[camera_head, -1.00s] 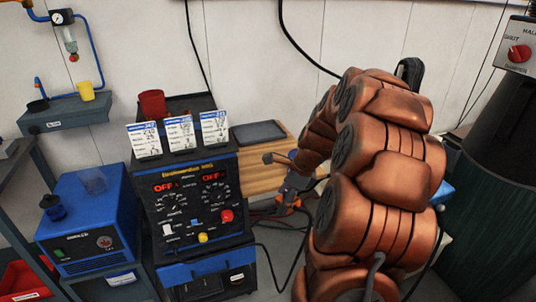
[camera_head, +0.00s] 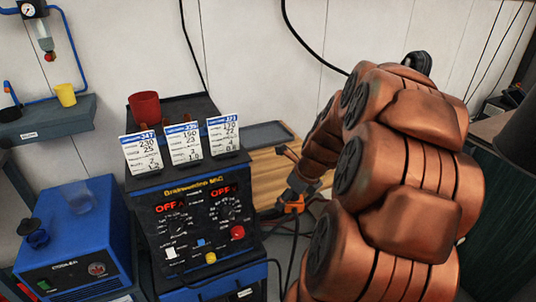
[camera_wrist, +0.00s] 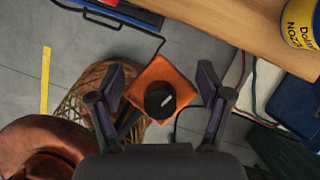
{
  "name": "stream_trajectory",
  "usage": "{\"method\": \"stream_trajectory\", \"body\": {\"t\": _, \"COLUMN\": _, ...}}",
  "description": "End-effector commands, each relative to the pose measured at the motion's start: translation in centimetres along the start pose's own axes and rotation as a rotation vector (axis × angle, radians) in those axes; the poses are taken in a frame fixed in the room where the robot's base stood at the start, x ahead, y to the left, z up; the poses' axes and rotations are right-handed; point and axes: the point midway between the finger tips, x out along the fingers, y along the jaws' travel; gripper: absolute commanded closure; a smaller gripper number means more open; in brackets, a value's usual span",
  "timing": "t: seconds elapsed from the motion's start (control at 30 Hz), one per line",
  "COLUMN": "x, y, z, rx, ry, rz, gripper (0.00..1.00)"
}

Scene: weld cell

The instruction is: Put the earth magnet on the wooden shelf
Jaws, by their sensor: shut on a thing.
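The earth magnet is an orange square block with a round black knob, seen between my fingers in the wrist view (camera_wrist: 150,79). My gripper (camera_wrist: 162,88) is shut on it. In the head view my gripper (camera_head: 296,196) holds the orange magnet (camera_head: 291,208) at the front of the wooden shelf (camera_head: 264,167); the arm hides the shelf's right part. In the wrist view a wooden surface (camera_wrist: 235,22) lies at the upper right, apart from the magnet. Grey floor shows below the magnet.
A grey tray (camera_head: 266,134) lies at the shelf's back. The welding machine (camera_head: 195,205) with cards and a red cup (camera_head: 145,105) stands left of my gripper. A yellow can (camera_wrist: 302,25) stands on the wooden surface. A wire basket (camera_wrist: 85,92) is below.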

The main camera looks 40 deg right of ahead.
Motion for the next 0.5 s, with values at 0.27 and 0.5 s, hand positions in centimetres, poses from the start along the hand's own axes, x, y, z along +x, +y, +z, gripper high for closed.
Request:
{"method": "stream_trajectory", "body": {"t": 0.27, "x": 1.3, "y": -1.7, "z": 2.6, "rx": -0.002, "ry": -0.002, "rz": -0.001, "gripper": 0.91}}
{"method": "stream_trajectory", "body": {"t": 0.5, "x": 2.7, "y": -3.5, "z": 5.3, "rx": -0.002, "ry": -0.002, "rz": -0.002, "gripper": 0.91}}
